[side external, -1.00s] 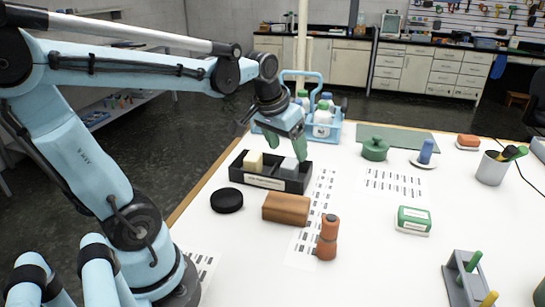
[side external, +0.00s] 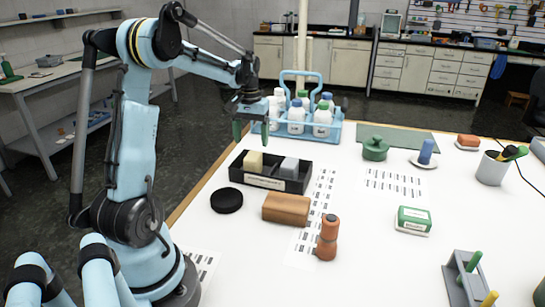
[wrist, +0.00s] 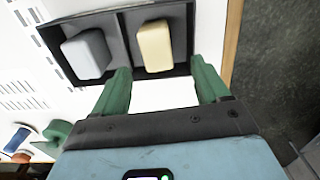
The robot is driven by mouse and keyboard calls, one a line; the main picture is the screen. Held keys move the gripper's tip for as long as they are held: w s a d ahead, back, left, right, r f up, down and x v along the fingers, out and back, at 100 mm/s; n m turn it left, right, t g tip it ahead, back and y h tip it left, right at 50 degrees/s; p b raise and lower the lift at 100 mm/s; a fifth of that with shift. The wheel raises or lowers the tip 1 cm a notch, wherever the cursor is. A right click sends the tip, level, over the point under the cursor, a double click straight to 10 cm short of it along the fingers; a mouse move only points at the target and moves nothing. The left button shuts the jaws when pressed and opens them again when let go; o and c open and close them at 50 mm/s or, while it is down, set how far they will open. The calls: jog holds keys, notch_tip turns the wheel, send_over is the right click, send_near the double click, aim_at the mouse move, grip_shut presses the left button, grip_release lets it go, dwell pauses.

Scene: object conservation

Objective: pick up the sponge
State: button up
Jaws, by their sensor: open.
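A pale yellow block (side external: 253,162) that looks like a sponge lies in the left compartment of a black divided box (side external: 262,182). A grey block (side external: 289,167) lies in the right compartment. In the wrist view the pale yellow block (wrist: 154,46) is on the right and the grey block (wrist: 88,54) on the left. My gripper (side external: 251,132) is open and empty, its green fingers pointing down above and behind the box. In the wrist view the fingers (wrist: 161,72) are apart at the box's near edge, touching neither block.
A blue bottle carrier (side external: 300,131) stands just behind the box, close to my gripper. A black disc (side external: 227,200), a brown block (side external: 286,209) and an orange-brown cylinder (side external: 327,238) stand in front.

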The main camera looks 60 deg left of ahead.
aim_at(255, 156)
jog(key=shift+d+f, duration=0.15)
jog(key=shift+f, duration=2.1)
jog(key=shift+d+f, duration=0.15)
jog(key=shift+f, duration=2.1)
jog(key=c, duration=1.1)
jog(key=shift+c, duration=0.2)
jog(key=shift+r, duration=0.1)
jog(key=shift+r, duration=0.45)
jog(key=r, duration=0.3)
jog(key=shift+w+d+r, duration=0.1)
jog(key=shift+d+r, duration=0.2)
jog(key=shift+d, duration=0.1)
jog(key=w+d+r, duration=0.1)
jog(key=d+r, duration=0.5)
jog(key=d, duration=0.4)
jog(key=shift+w+d+r, duration=0.15)
jog(key=shift+w+d, duration=0.2)
